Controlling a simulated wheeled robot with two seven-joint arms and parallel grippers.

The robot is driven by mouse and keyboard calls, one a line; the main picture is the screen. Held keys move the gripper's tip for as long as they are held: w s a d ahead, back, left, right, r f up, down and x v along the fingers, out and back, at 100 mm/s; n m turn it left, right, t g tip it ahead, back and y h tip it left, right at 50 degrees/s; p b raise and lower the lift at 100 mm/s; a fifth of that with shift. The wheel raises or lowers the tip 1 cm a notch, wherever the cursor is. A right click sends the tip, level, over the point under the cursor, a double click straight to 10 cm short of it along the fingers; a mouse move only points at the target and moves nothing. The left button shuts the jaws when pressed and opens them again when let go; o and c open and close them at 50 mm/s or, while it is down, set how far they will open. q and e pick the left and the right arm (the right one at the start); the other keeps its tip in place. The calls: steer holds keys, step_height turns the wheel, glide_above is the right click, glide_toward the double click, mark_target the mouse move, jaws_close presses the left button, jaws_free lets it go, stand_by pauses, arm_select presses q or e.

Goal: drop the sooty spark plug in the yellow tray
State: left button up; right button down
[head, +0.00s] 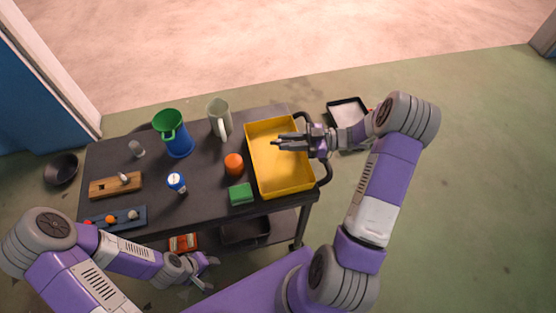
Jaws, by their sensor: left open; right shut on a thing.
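The yellow tray (297,187) sits at the right end of the dark cart top. My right gripper (279,142) is over the tray's upper part, its fingers pointing left. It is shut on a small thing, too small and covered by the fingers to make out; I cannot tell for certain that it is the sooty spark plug. My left gripper (213,274) is open and empty, low in front of the cart's near edge.
On the cart top (207,205) are a blue container with a green funnel (178,140), a pale jug (219,118), an orange object (234,164), a green block (241,194), a blue-white can (177,183), a wooden block (104,188) and a blue rack (121,222). A white-lined tray (346,112) lies beyond the cart.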

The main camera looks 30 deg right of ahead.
steer(key=c, duration=0.9)
jaws_free()
steer(key=shift+d, duration=0.1)
steer(key=p+v, duration=0.1)
steer(key=v, duration=0.6)
steer(key=shift+s+d+f, duration=0.1)
steer(key=shift+s+d, duration=0.05)
steer(key=shift+d, duration=0.05)
